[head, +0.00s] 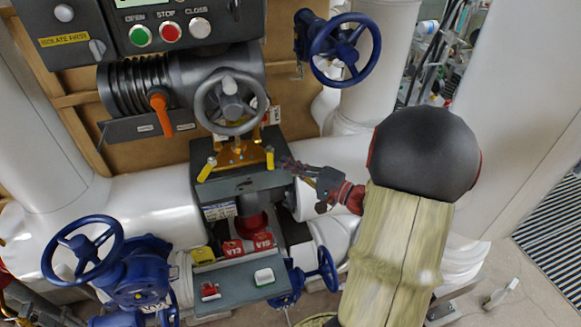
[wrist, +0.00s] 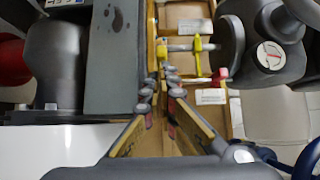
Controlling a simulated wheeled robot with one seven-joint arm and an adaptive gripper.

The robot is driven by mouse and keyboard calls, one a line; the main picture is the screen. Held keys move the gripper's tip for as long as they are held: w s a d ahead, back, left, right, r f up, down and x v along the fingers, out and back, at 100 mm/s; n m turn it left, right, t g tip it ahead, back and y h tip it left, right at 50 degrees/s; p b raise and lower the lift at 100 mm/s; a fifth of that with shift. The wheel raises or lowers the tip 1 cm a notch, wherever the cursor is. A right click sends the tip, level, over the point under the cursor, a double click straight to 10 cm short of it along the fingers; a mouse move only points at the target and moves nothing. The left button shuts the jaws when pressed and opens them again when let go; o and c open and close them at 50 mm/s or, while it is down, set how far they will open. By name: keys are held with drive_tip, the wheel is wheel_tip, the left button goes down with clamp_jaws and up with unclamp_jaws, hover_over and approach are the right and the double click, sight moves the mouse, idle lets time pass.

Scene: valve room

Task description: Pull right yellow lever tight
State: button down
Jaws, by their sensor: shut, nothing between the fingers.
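The right yellow lever (head: 270,158) stands roughly upright at the right end of the dark valve block (head: 240,186) in the head view. The left yellow lever (head: 207,169) leans at the block's left end. My gripper (head: 286,163) is shut and empty, just right of the right lever; I cannot tell whether it touches it. In the wrist view my gripper's fingertips (wrist: 170,72) are close together, with yellow parts (wrist: 197,55) just beyond them. I cannot tell which lever those parts belong to.
A grey handwheel (head: 230,104) sits above the levers. A blue handwheel (head: 344,49) is at upper right, another (head: 82,249) at lower left. Below the block is a grey shelf (head: 235,278) with red and yellow items. A control panel (head: 155,28) is on top.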

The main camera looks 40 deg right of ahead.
drive_tip(key=shift+w+a+b, duration=0.15)
drive_tip(key=shift+a+b, duration=0.3)
drive_tip(key=shift+a, duration=0.15)
drive_tip(key=shift+w+a+b, duration=0.15)
drive_tip(key=shift+a+b, duration=0.3)
drive_tip(key=shift+a, duration=0.15)
